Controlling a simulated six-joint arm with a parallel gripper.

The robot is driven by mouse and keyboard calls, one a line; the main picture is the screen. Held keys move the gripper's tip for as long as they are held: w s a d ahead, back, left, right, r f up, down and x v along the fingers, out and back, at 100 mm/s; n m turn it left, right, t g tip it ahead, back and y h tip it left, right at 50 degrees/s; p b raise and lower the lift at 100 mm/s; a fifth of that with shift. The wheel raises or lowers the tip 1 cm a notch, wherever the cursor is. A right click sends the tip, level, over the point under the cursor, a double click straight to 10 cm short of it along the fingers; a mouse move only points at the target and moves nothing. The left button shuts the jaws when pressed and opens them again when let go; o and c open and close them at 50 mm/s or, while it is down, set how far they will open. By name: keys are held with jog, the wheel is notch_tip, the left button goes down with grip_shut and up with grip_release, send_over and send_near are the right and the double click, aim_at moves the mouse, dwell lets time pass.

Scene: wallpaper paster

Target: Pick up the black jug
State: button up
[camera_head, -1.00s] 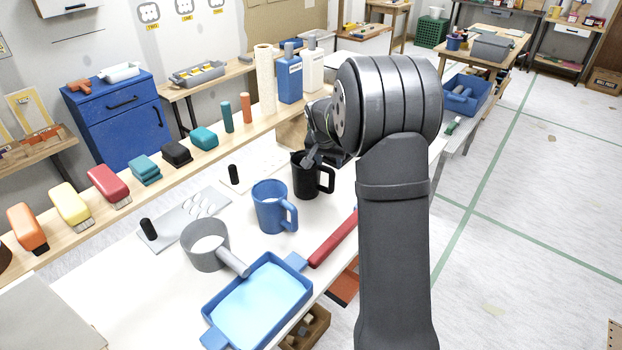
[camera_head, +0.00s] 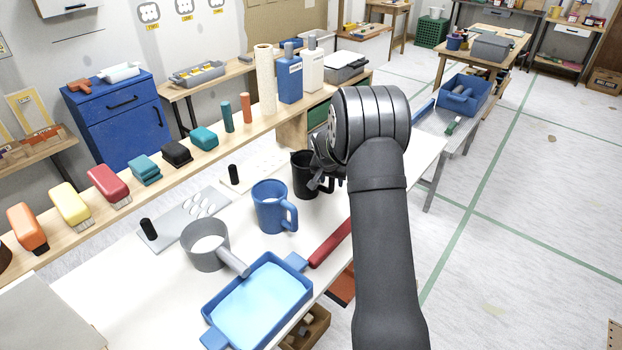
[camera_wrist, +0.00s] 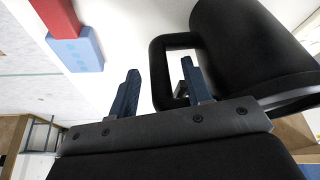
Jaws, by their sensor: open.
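The black jug (camera_head: 303,175) stands upright on the white table, behind the blue jug (camera_head: 270,208). My gripper (camera_head: 323,180) is at the jug's right side, by its handle, and partly hides it in the head view. In the wrist view the black jug (camera_wrist: 250,45) fills the upper right, with its loop handle (camera_wrist: 158,70) extending left. My gripper (camera_wrist: 158,92) is open there, one finger left of the handle's outer bar and the other at the handle's opening. I cannot tell whether the fingers touch the handle.
A red-handled tool (camera_head: 331,243) lies along the table's right edge. A small black peg (camera_head: 234,174) stands left of the black jug.

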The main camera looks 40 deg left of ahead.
grip_shut()
jog(key=shift+r, duration=0.15)
